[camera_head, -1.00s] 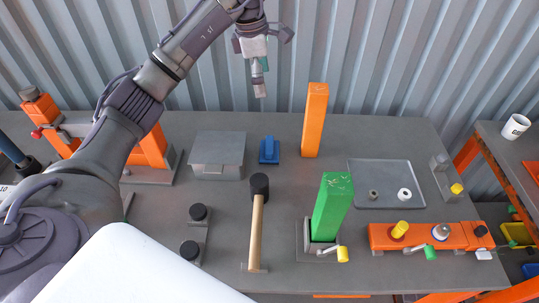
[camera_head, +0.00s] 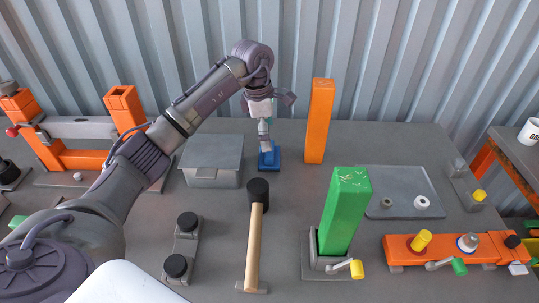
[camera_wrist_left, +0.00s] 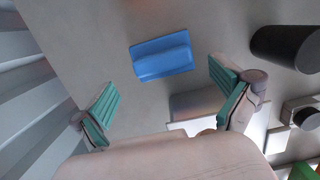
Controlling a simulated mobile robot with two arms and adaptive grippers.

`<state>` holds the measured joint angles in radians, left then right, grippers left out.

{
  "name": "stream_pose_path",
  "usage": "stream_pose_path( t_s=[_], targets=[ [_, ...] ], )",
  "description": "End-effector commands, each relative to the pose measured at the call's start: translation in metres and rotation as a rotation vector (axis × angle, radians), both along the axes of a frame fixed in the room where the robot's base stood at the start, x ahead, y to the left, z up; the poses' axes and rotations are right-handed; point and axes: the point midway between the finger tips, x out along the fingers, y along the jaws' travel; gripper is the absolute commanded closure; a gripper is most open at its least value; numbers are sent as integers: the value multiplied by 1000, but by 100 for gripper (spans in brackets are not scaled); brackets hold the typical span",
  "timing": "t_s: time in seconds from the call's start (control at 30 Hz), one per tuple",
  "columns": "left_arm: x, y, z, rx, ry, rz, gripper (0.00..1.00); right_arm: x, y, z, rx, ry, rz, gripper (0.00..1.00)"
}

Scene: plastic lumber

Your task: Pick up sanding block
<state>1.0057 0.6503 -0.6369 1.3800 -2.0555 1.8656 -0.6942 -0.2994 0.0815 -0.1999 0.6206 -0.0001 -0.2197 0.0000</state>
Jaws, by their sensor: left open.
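The sanding block (camera_head: 268,160) is a blue block with a raised grip, lying on the grey table between the grey box and the orange post. In the left wrist view the blue sanding block (camera_wrist_left: 163,57) lies beyond and between the fingers, apart from them. My left gripper (camera_head: 265,140) is above the block in the head view, pointing down. In the left wrist view the left gripper (camera_wrist_left: 168,98) is open and empty, with teal finger pads. My right gripper is not in view.
A grey lidded box (camera_head: 212,158) stands left of the block, and an orange post (camera_head: 320,120) stands to its right. A mallet (camera_head: 256,235) lies in front. A green post (camera_head: 342,212) and a grey tray (camera_head: 385,185) are further right. The corrugated wall (camera_head: 400,60) is behind.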

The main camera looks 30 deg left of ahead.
Motion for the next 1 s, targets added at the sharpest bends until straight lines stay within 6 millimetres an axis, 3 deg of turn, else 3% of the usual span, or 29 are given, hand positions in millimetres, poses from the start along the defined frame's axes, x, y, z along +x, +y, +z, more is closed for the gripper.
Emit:
stream_pose_path(
  t_s=[0.23, 0.5, 0.8, 1.0],
  targets=[
    [0, -2, -19, 0, 3, 1, 0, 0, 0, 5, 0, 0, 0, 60],
    [0, -5, -56, -1, 2, 1, 0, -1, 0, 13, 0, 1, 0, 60],
    [1, -5, -62, 1, -2, 0, 0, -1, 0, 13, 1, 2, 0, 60],
    [1, -5, -62, 0, -1, 1, 32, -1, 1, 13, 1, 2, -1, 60]
  ],
)
